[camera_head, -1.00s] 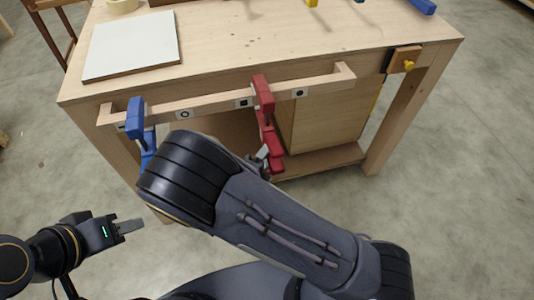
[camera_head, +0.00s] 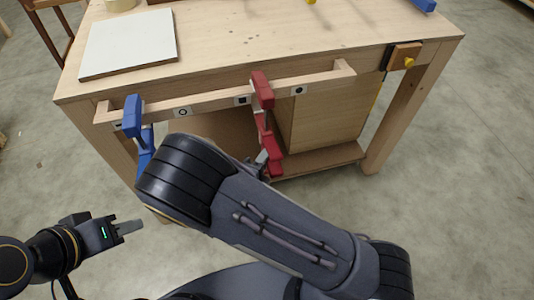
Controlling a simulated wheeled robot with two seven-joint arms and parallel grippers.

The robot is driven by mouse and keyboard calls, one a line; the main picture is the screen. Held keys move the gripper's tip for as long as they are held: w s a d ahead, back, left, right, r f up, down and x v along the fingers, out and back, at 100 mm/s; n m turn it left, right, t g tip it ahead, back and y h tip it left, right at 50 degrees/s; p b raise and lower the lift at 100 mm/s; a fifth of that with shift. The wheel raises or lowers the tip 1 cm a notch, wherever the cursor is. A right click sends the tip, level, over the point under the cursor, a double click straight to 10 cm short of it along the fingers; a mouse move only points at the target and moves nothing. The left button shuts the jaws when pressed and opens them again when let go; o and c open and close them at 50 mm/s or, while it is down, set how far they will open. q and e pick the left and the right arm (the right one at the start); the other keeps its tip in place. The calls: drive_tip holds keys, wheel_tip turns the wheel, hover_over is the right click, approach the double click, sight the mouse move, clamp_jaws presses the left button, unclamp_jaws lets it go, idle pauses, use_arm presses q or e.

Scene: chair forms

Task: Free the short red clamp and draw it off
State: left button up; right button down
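The short red clamp (camera_head: 263,92) sits on the light wooden rail along the bench's front edge. Its upper jaw lies over the rail, and its bar and lower red part (camera_head: 272,158) hang below. A small grey piece touches or overlaps the clamp's lower end; I cannot tell whether it is clamp or gripper. My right arm crosses the middle and hides what is behind it, so my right gripper is not clearly visible. My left gripper (camera_head: 129,227) is at the lower left, well away from the clamp, with nothing visible in it; its finger gap cannot be made out.
A blue clamp (camera_head: 133,118) is on the rail's left part. The rail (camera_head: 205,101) carries several square markers. A white board (camera_head: 128,42) lies on the wooden bench (camera_head: 270,40). The floor at right is clear.

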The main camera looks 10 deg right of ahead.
drive_tip(key=shift+f+b, duration=1.45)
drive_tip(key=shift+f, duration=1.35)
drive_tip(key=shift+r, duration=0.15)
